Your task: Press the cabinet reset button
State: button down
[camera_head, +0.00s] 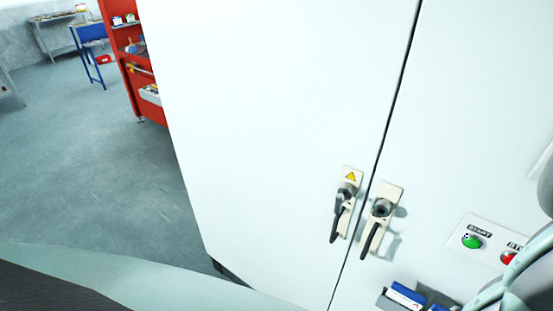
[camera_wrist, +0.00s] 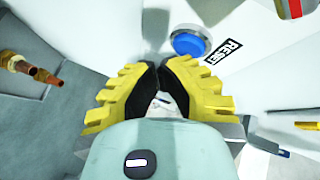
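The blue reset button (camera_wrist: 188,43) sits in a pale round collar on a white surface in the wrist view, with a RESET label (camera_wrist: 223,52) to its right. My gripper (camera_wrist: 158,67) has yellow ribbed fingers with black pads. Its fingertips are together with nothing held between them. In the picture they lie just below and left of the button, and I see no contact with it. The white cabinet (camera_head: 270,90) fills much of the head view. The reset button and my gripper's fingers do not show there.
The cabinet doors carry two dark handles (camera_head: 340,210) (camera_head: 375,225). A green START button (camera_head: 472,241) and a red button (camera_head: 508,258) sit at right, partly behind my arm. Copper-coloured fittings (camera_wrist: 35,72) stick out at left in the wrist view. Open floor (camera_head: 90,160) lies left.

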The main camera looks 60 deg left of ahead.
jog(key=shift+w+a, duration=0.3)
jog(key=shift+w, duration=0.2)
dwell(0.6)
dwell(0.3)
jog(key=shift+s+d, duration=0.35)
jog(key=shift+s, duration=0.5)
jog(key=s, duration=0.1)
jog(key=s+d+b, duration=0.1)
jog(key=s, duration=0.1)
jog(key=s+b, duration=0.1)
jog(key=shift+s+d, duration=0.4)
jog(key=shift+d, duration=0.1)
